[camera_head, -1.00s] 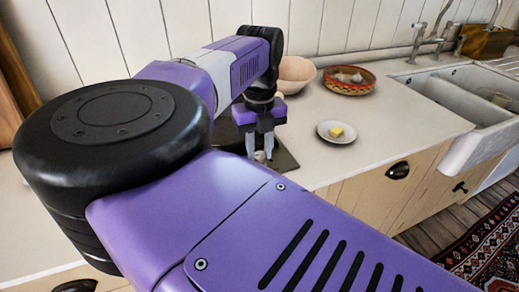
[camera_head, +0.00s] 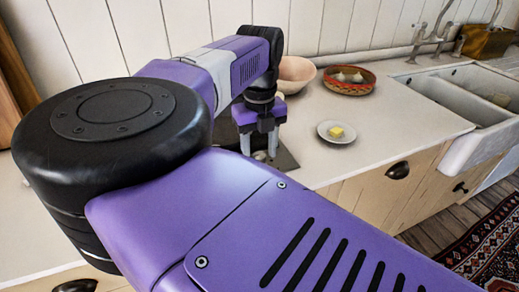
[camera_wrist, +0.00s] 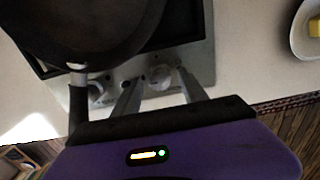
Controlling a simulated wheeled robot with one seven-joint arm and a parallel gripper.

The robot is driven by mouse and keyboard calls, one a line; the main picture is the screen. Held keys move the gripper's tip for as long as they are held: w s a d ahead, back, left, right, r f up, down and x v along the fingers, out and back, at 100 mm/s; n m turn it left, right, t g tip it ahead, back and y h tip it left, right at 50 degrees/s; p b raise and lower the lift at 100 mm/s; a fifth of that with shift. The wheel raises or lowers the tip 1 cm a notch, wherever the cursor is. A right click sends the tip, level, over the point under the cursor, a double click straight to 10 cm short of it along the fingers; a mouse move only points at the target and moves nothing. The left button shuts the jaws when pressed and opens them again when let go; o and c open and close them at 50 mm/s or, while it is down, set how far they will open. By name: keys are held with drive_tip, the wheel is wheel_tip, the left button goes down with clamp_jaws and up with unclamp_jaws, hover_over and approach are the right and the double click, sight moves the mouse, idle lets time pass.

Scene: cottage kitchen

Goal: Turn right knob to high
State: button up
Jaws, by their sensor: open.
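The right knob (camera_wrist: 160,76) is a round pale knob on the hob's grey front strip. In the wrist view it lies between the two fingertips of my gripper (camera_wrist: 157,76), which is open and points down at it. I cannot tell whether either finger touches it. My gripper also shows in the head view (camera_head: 259,153), over the front of the dark hob (camera_head: 285,158). The markings around the right knob are too small to read.
A dark pan (camera_wrist: 80,25) stands on the hob, with its handle (camera_wrist: 79,100) reaching forward left of my gripper. A plate (camera_head: 323,136) with a yellow piece, a pink bowl (camera_head: 296,70) and a basket (camera_head: 348,88) stand on the counter (camera_head: 395,125).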

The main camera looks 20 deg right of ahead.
sight(259, 155)
drive_tip(key=shift+r, duration=0.1)
wheel_tip(259, 155, up, 8)
drive_tip(key=shift+f, duration=0.2)
idle(0.5)
